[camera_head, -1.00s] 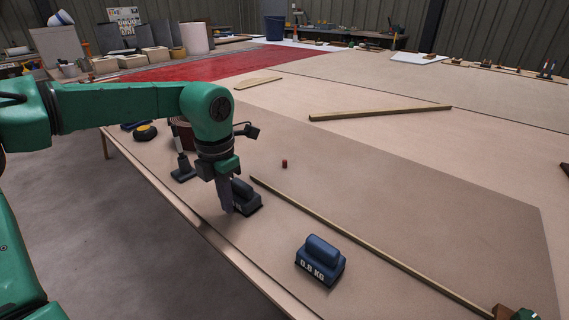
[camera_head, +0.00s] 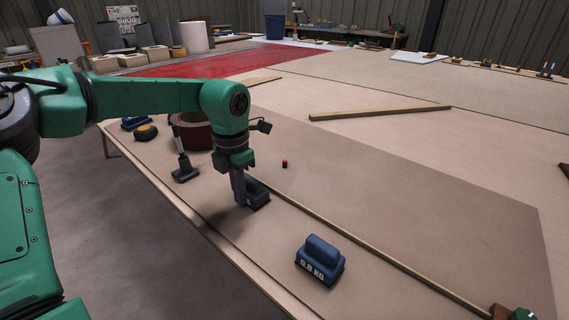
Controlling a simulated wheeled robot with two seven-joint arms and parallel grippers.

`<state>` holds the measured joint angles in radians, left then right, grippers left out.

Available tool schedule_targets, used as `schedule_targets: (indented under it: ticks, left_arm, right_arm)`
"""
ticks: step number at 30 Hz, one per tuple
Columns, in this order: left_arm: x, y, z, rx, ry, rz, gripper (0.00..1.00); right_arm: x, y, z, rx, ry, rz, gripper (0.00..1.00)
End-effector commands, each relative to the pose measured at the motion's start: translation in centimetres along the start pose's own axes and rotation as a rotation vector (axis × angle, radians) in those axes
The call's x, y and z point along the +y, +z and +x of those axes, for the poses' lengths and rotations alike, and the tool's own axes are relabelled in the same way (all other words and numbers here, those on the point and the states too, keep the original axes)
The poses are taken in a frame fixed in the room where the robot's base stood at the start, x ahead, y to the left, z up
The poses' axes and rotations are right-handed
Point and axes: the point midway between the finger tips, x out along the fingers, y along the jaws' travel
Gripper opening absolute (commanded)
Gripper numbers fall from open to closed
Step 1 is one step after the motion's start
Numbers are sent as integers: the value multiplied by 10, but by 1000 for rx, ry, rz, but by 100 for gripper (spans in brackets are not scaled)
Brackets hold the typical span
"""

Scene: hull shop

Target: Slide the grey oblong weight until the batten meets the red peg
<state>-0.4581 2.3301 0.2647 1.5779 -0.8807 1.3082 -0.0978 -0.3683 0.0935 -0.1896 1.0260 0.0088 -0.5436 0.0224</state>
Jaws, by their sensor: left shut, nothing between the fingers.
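The dark grey oblong weight (camera_head: 258,194) sits on the board just right of my left gripper (camera_head: 241,200). The gripper is shut and empty, pointing down, and its fingers are right against or very close to the weight's left side. I cannot tell if they touch. The thin wooden batten (camera_head: 355,240) runs from behind the weight to the lower right. Its far end is hidden by the weight and gripper. The small red peg (camera_head: 285,164) stands beyond the batten, with a visible gap between them. My right gripper is not in view.
A blue weight (camera_head: 320,259) with white lettering stands on the near side of the batten. The board beyond the peg is clear.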

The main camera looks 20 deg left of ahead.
Motion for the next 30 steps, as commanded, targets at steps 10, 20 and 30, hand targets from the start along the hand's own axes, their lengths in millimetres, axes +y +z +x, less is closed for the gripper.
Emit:
schedule_targets:
  ticks: [10, 20, 30]
  left_arm:
    - [-1, 13, 0, -2, 0, 0, 0]
    - [0, 25, -1, -3, 0, 0, 0]
    - [-1, 37, 0, -4, -1, 1, 0]
  right_arm:
    - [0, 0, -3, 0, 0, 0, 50]
    - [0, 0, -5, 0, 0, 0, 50]
    - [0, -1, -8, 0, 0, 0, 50]
